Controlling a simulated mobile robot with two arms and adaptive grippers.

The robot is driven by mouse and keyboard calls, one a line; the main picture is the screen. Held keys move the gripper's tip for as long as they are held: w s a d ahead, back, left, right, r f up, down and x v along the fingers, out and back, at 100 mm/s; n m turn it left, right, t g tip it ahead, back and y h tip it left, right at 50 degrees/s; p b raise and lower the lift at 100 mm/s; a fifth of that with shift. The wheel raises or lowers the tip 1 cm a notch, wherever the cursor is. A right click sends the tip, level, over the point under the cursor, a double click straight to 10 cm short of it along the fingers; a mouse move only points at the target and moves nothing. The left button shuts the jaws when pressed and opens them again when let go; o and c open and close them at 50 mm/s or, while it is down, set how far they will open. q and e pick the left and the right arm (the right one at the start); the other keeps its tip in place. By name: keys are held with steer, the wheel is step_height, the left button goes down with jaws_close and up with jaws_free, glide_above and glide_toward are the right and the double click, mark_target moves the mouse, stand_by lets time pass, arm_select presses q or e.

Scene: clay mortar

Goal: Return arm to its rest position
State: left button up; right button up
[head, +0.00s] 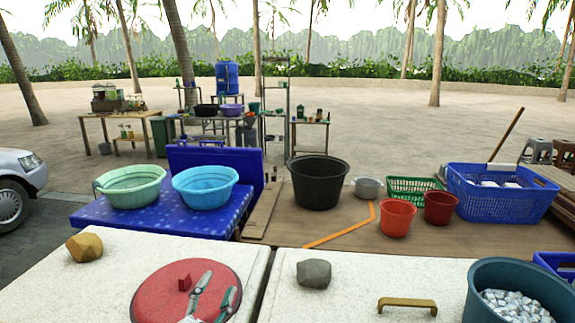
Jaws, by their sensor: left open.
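My left gripper (221,281) comes in from the bottom edge, over the red round board (150,290) on the white table. Its two fingers are apart, with nothing seen between them. A small red block-shaped piece (185,282) stands on the board, just left of the fingers. Whether a finger touches the board or the red piece I cannot tell. Most of my left arm is below the picture. My right gripper is not in view. No clay mortar can be clearly made out.
The white tables hold a tan stone (85,247), a grey stone (314,273), a brass handle-like bar (407,304) and a teal tub (478,299) of pale chunks. Behind stand green (130,187) and blue (205,188) basins and a black tub (318,185). White tabletop between the stones and board is clear.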

arm_select(q)
steer(key=s+a+f+n+g+y, duration=0.3)
steer(key=s+a+f+n+g, duration=0.15)
steer(key=f, duration=0.35)
steer(key=s+a+f+n+g+y, duration=0.25)
steer(key=s+f, duration=0.25)
steer(key=f, duration=0.3)
steer(key=s+f+n+g+h, duration=0.1)
steer(key=s+f+g, duration=0.4)
steer(key=s, duration=0.4)
steer(key=s+f+n+g+h, duration=0.1)
steer(key=s+f+g, duration=0.4)
steer(key=s, duration=0.5)
step_height(320, 180, down, 27)
steer(key=s+b, duration=0.1)
steer(key=b, duration=0.1)
steer(key=s+a+f+g+b, duration=0.1)
steer(key=s+a+f+g, duration=0.1)
steer(key=s+f, duration=1.4)
steer(key=shift+s+a+f+m+y+b, duration=0.35)
steer(key=shift+s+a+f+m, duration=0.05)
steer(key=shift+f, duration=0.4)
